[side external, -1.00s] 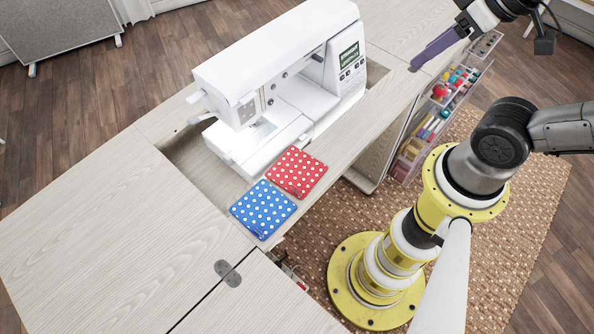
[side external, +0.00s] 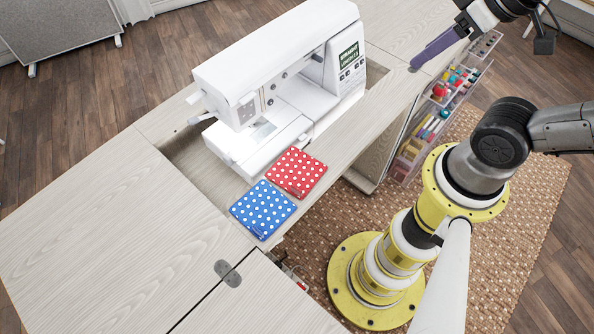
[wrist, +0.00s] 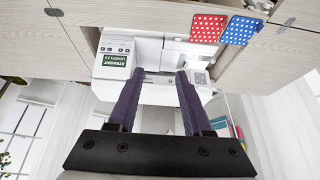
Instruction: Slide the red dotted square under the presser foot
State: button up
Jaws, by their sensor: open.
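The red dotted square (side external: 297,172) lies flat on the wooden cabinet top, in front of the sewing machine. It also shows in the wrist view (wrist: 208,29). The white sewing machine (side external: 290,75) sits in the cabinet recess with its needle end toward the left. The presser foot is too small to make out clearly; its area is under the machine head (side external: 247,108). My gripper (side external: 412,68) is at the upper right, beyond the machine's screen end, far from the red square. In the wrist view its two purple fingers (wrist: 157,74) are apart with nothing between them.
A blue dotted square (side external: 263,209) lies beside the red one, close to it. A drawer unit with colourful spools (side external: 438,120) stands at the cabinet's right side. Recess edges surround the machine. The left wooden top (side external: 110,230) is clear.

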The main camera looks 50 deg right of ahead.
jog(key=shift+c, duration=1)
jog(key=w+r+t, duration=0.1)
jog(key=w+a+t, duration=0.1)
jog(key=w, duration=0.1)
jog(key=w+r+y, duration=0.1)
jog(key=shift+w+a+r+m+t, duration=0.3)
jog(key=shift+w+a+r+t, duration=0.05)
jog(key=shift+w+a+t, duration=0.05)
jog(key=shift+c, duration=0.6)
jog(key=w+a+f+m+t+y, duration=0.1)
jog(key=w+a+t+y, duration=0.1)
jog(key=w+a, duration=0.55)
jog(key=n+g+h, duration=0.2)
jog(key=n+g, duration=0.1)
jog(key=g, duration=0.1)
send_near(299, 190)
jog(key=f, duration=0.2)
jog(key=shift+w+r+x, duration=0.1)
jog(key=shift+w+x, duration=0.1)
jog(key=shift+x, duration=1.4)
jog(key=shift+w+r+x, duration=0.15)
jog(key=shift+x, duration=1.4)
